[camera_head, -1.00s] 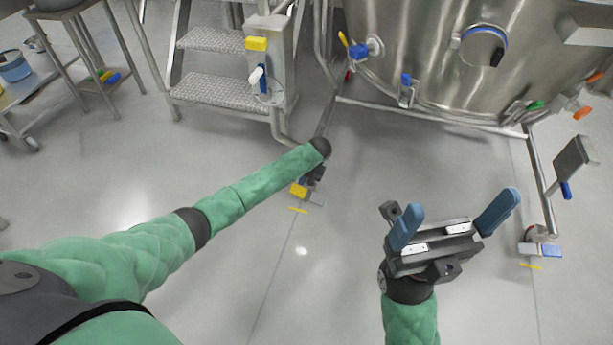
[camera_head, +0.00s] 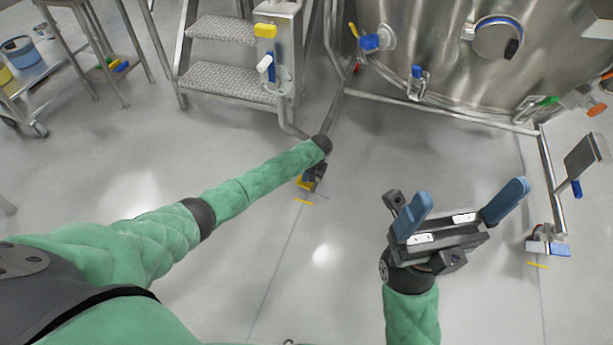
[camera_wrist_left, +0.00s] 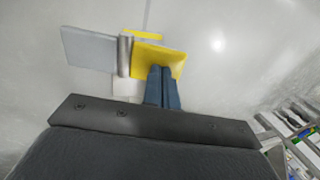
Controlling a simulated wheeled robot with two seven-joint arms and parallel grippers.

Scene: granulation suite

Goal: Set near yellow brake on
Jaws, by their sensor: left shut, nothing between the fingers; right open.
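The near yellow brake pedal (camera_head: 304,184) is low at the floor by the vessel frame's near leg, partly hidden by my left arm. In the left wrist view the yellow pedal (camera_wrist_left: 147,55) sits beside a grey plate (camera_wrist_left: 90,48), with a metal cylinder between them. My left gripper (camera_head: 315,177) reaches down over the pedal. Its blue fingers (camera_wrist_left: 161,70) are shut and empty, with their tips overlapping the pedal; I cannot tell how hard they press. My right gripper (camera_head: 462,212) is open and empty, held above the floor.
A steel vessel (camera_head: 450,60) stands on a tubular frame (camera_head: 440,108). A blue pedal (camera_head: 560,250) is at the frame's right foot. The near floor is clear.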

